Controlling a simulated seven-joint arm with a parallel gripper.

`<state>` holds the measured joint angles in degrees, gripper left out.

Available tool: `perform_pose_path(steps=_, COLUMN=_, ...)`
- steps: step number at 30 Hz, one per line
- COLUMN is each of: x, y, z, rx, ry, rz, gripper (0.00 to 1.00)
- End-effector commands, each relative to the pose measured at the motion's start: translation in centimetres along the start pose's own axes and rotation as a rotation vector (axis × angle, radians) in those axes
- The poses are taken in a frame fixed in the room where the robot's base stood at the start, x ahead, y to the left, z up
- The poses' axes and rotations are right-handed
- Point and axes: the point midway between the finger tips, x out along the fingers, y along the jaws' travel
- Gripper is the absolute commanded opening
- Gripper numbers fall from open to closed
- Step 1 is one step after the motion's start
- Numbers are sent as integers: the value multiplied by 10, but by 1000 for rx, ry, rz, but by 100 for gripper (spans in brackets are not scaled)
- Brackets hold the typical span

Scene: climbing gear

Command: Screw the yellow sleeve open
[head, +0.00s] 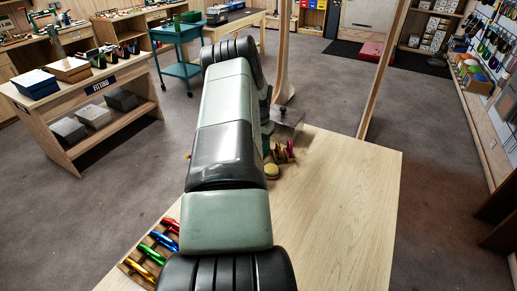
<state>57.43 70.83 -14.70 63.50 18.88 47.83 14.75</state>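My arm reaches away from the camera over the wooden table and covers much of the work area. My gripper's fingers are hidden behind it, so I cannot see what they touch. Just right of the arm, a small dull-yellow round piece (271,170) sits near red disc-like pieces (285,152). I cannot tell whether it is the yellow sleeve. A tiny yellow bit (187,155) shows at the arm's left edge. A grey metal plate (290,121) stands at the table's far edge.
The table's right half (345,205) is bare. A wooden rack (148,255) with red, blue, green and orange-yellow metal pieces lies at the table's left edge. A wooden post (383,70) rises behind the table. Shelves and a teal cart (178,45) stand farther off.

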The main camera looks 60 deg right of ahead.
Motion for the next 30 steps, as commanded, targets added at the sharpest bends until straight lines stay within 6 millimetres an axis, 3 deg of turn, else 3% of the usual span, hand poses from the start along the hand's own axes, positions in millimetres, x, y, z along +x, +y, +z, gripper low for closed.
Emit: perform_pose_path(steps=30, x=0, y=13, z=0, rx=0, ry=1, rz=0, gripper=47)
